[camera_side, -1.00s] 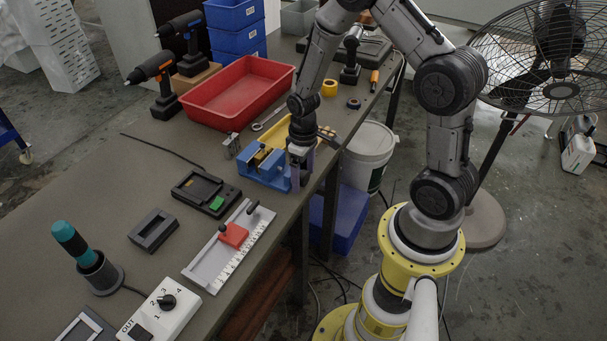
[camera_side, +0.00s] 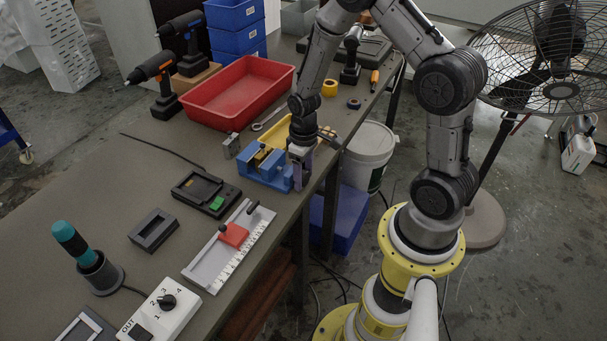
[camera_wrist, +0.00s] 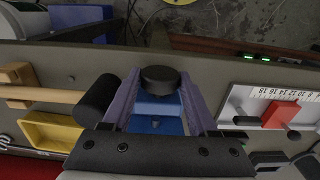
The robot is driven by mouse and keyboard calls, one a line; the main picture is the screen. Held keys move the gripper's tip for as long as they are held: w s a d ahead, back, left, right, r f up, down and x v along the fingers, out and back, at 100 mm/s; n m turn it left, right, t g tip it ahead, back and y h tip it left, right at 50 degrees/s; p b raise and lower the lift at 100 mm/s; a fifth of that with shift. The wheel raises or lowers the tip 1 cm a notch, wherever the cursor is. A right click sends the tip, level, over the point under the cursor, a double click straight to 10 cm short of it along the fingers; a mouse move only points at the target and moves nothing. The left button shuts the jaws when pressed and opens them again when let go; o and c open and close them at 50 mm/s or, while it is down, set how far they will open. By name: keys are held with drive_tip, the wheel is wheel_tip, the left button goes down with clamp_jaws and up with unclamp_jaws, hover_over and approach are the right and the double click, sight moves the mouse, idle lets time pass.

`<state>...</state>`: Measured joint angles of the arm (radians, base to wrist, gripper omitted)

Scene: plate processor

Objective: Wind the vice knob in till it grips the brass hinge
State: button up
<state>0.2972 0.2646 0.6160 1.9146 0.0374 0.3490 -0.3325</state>
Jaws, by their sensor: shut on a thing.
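The blue vice (camera_side: 264,174) stands near the bench's front edge in the side view. Small brass-coloured pieces (camera_side: 262,156), which look like the hinge, sit at its top; I cannot tell whether the jaws touch them. My gripper (camera_side: 299,178) is at the vice's right end and hides the knob there. In the wrist view the round dark knob (camera_wrist: 161,79) lies between the purple fingers of my gripper (camera_wrist: 160,95), which is shut on it. Part of the blue vice (camera_wrist: 157,122) shows behind the knob. The hinge is hidden in the wrist view.
A yellow tray (camera_side: 283,140) is just behind the vice, with a red bin (camera_side: 236,92) farther back. A dark tray with a green piece (camera_side: 206,193) and a ruled slide with a red block (camera_side: 234,235) lie nearer the camera. The bench edge is close to my gripper.

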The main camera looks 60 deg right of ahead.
drive_tip(key=shift+d, duration=0.1)
drive_tip(key=shift+d+y, duration=0.15)
drive_tip(key=shift+y, duration=0.85)
drive_tip(key=shift+d+y, duration=0.1)
drive_tip(key=shift+y, duration=0.9)
drive_tip(key=shift+f+y, duration=0.1)
drive_tip(key=shift+y, duration=0.9)
drive_tip(key=o, duration=1.3)
drive_tip(key=shift+o, duration=0.2)
